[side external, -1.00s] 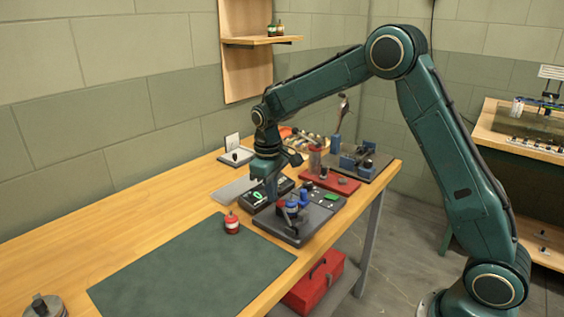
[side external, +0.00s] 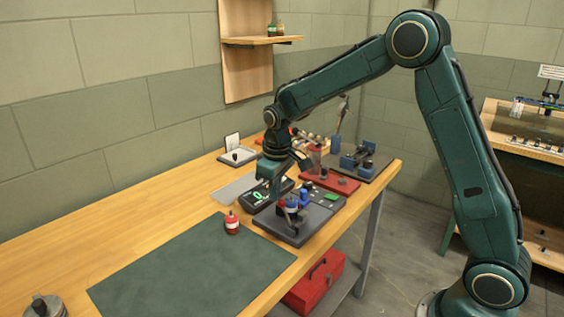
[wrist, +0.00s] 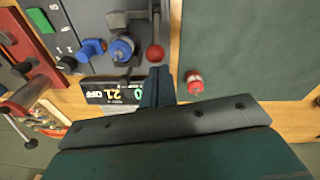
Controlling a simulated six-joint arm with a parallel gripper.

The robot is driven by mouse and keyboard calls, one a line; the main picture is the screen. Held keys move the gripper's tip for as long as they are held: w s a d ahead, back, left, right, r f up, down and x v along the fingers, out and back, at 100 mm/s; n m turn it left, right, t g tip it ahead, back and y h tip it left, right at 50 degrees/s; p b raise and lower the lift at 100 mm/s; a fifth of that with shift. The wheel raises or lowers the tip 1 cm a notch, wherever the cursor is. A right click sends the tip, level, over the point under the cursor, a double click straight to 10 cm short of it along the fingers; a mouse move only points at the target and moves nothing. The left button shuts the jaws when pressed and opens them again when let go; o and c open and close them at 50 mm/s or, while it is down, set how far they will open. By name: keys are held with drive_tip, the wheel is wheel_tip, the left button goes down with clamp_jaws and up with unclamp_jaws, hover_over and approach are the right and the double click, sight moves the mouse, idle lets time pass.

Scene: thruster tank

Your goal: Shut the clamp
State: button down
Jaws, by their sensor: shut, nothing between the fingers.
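The clamp is on a dark grey base plate (side external: 320,215), near the bench's front edge. In the wrist view its dark lever ends in a red ball knob (wrist: 155,53), beside a blue thruster (wrist: 122,48). The blue thruster also shows in the side view (side external: 291,203). My gripper (wrist: 155,72) is shut and empty, its fingertips close to the red knob in the picture. In the side view my gripper (side external: 276,193) is above the plate's far left side. I cannot tell whether it touches the knob, or how far the lever is closed.
A black meter with a lit display (side external: 258,197) lies behind the plate. A red tray (side external: 335,182) and a grey fixture (side external: 362,166) are to the right.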

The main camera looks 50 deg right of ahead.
sight(283, 202)
drive_tip(key=shift+s+r+t, duration=0.25)
drive_tip(key=shift+s+t, duration=0.65)
drive_tip(key=shift+s, duration=0.05)
drive_tip(key=shift+s+r, duration=0.15)
drive_tip(key=shift+s, duration=0.45)
drive_tip(key=s, duration=0.4)
drive_tip(key=shift+r, duration=0.1)
drive_tip(key=shift+r, duration=0.1)
drive_tip(key=shift+r, duration=0.65)
